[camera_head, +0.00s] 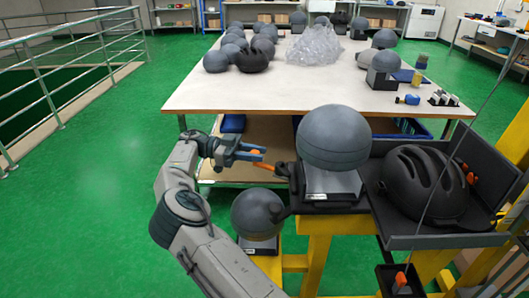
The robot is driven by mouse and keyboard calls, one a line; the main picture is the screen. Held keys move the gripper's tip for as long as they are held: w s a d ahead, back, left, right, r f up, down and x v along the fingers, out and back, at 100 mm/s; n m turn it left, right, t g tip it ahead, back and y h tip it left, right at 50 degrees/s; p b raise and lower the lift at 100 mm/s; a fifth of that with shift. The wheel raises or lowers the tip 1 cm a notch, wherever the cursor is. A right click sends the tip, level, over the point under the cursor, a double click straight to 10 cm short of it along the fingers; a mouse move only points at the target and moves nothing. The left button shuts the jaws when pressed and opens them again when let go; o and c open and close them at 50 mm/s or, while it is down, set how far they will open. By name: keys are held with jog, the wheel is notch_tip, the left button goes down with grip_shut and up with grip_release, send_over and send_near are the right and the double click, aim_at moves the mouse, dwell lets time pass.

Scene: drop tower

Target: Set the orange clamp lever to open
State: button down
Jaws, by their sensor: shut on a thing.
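The orange clamp lever (269,167) sticks out to the left from a dark clamp at the left edge of the yellow stand's black top. My gripper (256,153), with blue-grey fingers, comes in from the left at the lever's outer end. Its jaws are shut, with orange showing between and just below the fingertips. The fingers hide part of the lever's end. A grey ball-shaped headform (334,137) sits on a block just right of the clamp.
A black helmet (423,184) lies on the stand's right side. A second grey headform (257,213) is low, below the lever. The long workbench (230,98) behind holds headforms, clear plastic and small tools. Green floor is free at left, bounded by a railing (52,98).

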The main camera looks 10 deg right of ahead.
jog(key=shift+w+m+g, duration=0.15)
jog(key=shift+m+g, duration=0.15)
jog(key=shift+g, duration=0.2)
jog(key=c, duration=1.2)
grip_release()
jog(key=shift+d, duration=0.15)
